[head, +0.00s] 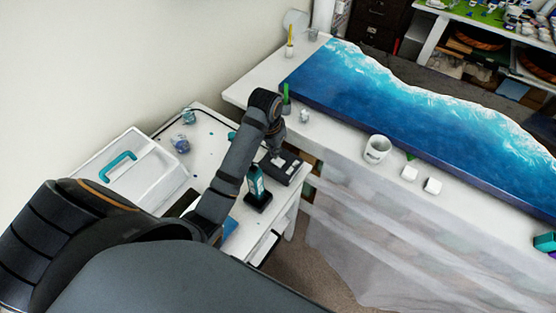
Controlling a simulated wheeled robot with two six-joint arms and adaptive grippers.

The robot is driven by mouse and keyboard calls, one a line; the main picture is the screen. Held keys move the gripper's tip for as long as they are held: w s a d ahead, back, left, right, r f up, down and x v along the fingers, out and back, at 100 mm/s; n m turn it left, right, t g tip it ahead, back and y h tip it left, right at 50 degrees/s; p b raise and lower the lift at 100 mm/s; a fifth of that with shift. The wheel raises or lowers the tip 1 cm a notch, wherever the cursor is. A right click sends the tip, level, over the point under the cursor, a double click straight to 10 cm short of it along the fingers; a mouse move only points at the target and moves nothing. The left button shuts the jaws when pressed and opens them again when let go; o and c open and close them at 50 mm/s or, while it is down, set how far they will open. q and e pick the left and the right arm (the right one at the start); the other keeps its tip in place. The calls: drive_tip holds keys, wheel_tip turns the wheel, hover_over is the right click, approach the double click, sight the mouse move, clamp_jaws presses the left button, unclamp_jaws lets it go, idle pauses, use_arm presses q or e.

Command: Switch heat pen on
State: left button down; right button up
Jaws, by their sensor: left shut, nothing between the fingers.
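A teal pen-like tool (255,181), which looks like the heat pen, stands upright in a black holder (259,201) on the small white side table. A flat black box with light patches (287,169) lies just behind it; I cannot tell whether it belongs to the pen. My left arm reaches over the side table and bends down at its far end. My left gripper (277,154) is shut and empty, pointing down over or at the black box; touching or apart is not clear. No switch can be made out. My right gripper is not in view.
The long table to the right bears a blue wave panel (375,95), a white mug (377,149) and white blocks (432,186). Plastic sheeting (390,230) hangs from its front.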

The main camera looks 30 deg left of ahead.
use_arm(q)
drive_tip(key=shift+f, duration=0.3)
drive_tip(key=shift+f, duration=0.65)
idle(0.3)
wheel_tip(320, 180, up, 7)
drive_tip(key=p, duration=0.9)
drive_tip(key=shift+r, duration=0.1)
idle(0.3)
